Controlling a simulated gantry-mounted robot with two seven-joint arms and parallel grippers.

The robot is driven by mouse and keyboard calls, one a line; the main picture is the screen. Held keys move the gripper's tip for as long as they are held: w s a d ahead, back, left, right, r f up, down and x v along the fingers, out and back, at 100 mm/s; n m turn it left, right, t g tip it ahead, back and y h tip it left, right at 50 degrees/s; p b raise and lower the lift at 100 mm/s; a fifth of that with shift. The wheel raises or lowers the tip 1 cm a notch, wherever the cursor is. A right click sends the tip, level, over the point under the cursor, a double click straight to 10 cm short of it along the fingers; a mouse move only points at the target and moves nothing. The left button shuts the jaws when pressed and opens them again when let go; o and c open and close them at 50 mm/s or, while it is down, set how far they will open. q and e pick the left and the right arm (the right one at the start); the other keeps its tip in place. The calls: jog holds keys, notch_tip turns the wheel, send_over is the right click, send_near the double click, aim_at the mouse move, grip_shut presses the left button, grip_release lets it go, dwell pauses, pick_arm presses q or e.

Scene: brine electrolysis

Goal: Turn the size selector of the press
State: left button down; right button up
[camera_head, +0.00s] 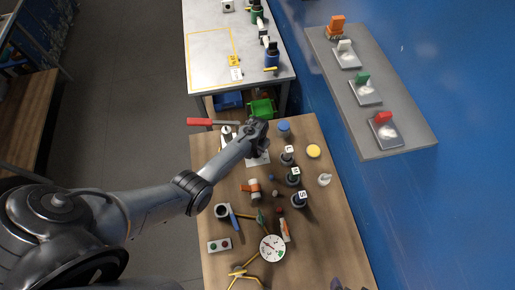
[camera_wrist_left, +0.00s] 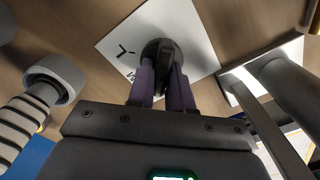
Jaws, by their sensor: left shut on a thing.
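The press stands at the far end of the wooden table, with a long red-handled lever (camera_head: 200,122) reaching out to the left. Its size selector is a dark round knob (camera_wrist_left: 160,48) with a raised grip bar on a white plate (camera_wrist_left: 118,45) with black marks. My left gripper (camera_head: 258,137) is over the press and hides the knob in the head view. In the left wrist view its two purple fingers (camera_wrist_left: 162,80) are shut on the knob's bar, one on each side. A dark purplish shape at the bottom edge of the head view may be my right gripper (camera_head: 345,285), mostly cut off.
Lettered dark bottles (camera_head: 293,177), a blue-lidded jar (camera_head: 284,128) and a yellow disc (camera_head: 313,151) stand right of the press. A mallet (camera_head: 254,187), a dial gauge (camera_head: 272,248) and a button box (camera_head: 219,245) lie nearer. A grey shelf (camera_head: 400,140) hangs at right.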

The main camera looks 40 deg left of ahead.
dwell(0.4)
pick_arm(q)
jog(key=c, duration=1.1)
grip_release()
jog(key=shift+r, duration=0.7)
notch_tip(320, 180, up, 9)
jog(key=shift+r+p, duration=0.2)
jog(key=shift+p, duration=0.45)
jog(key=shift+s, duration=0.1)
